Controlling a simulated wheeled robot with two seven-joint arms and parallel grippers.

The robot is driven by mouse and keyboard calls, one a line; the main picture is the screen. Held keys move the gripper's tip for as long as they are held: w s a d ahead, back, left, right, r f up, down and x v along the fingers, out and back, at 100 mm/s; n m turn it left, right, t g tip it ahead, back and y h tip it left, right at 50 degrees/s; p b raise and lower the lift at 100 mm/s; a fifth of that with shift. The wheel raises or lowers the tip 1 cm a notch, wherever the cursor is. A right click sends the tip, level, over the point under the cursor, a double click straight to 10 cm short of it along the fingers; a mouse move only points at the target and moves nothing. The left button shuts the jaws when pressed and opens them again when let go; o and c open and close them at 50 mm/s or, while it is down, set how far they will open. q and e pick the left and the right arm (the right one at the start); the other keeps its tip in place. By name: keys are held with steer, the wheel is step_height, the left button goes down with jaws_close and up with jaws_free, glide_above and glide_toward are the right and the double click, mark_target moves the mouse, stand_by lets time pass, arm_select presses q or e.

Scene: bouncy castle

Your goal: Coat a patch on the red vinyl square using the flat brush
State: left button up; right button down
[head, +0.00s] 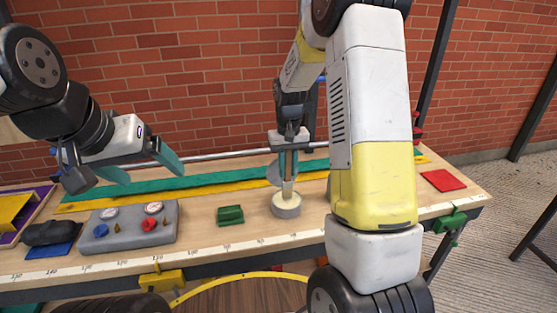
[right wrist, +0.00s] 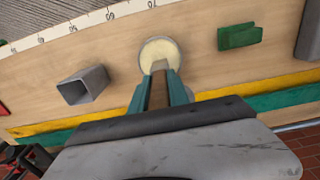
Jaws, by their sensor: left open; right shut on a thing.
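The red vinyl square (head: 443,180) lies flat near the right end of the bench in the head view. My right gripper (head: 289,172) is shut on the flat brush (head: 287,189), which points down. The brush's lower end is at the mouth of a round pot (head: 286,209); I cannot tell how deep it reaches. In the right wrist view, the gripper (right wrist: 158,84) grips the brush handle (right wrist: 159,92), and the pot (right wrist: 158,44) shows a cream filling. My left gripper (head: 152,177) is open and empty above the bench's left part.
A grey panel with gauges and knobs (head: 128,229) stands on the left. A green block (head: 231,215) lies between it and the pot. A grey square tube (right wrist: 83,85) lies near the pot. Green (head: 215,176) and yellow (head: 225,187) strips run along the back. My right arm hides some bench.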

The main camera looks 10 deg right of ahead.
mark_target(288, 181)
steer(key=shift+f, duration=0.6)
stand_by(1.3)
step_height(288, 181, up, 7)
stand_by(0.9)
steer(key=shift+s, duration=0.1)
stand_by(0.4)
